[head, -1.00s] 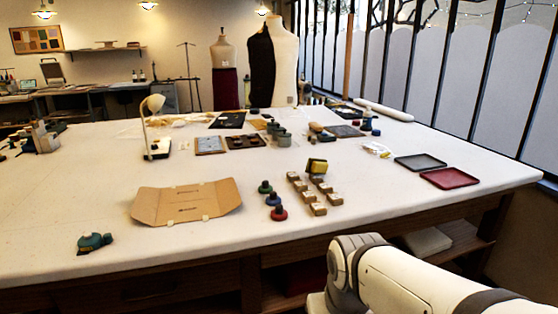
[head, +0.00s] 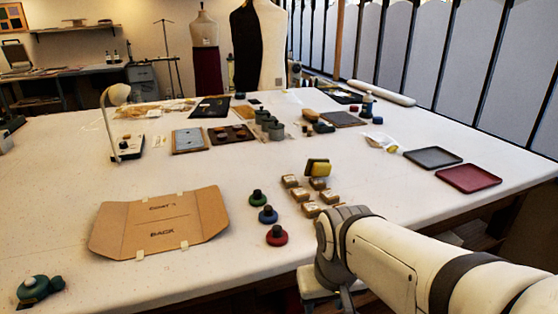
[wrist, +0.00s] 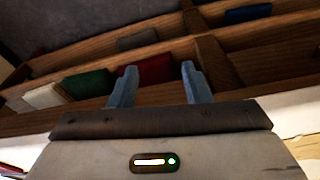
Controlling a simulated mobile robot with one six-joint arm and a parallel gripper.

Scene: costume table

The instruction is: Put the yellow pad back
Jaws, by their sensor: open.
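The yellow pad (head: 322,169), a small block with a yellow face and a dark side, shows in the head view right of the table's middle. It stands at the far end of a group of small brown boxes (head: 311,209); I cannot tell whether it rests on a box or behind one. My gripper (wrist: 158,68) is open and empty in the wrist view, its two grey-blue fingers apart. It faces wooden shelving under a tabletop. In the head view my arm is at the table's front edge, nearer than the pad, and its fingers cannot be made out.
Green, blue and red round-based knobs (head: 268,215) stand left of the boxes. A cardboard sheet (head: 160,225) lies front left. A grey tray (head: 433,159) and a red tray (head: 468,179) lie at the right. Wooden shelves (wrist: 160,85) hold coloured folded items. Front-centre tabletop is clear.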

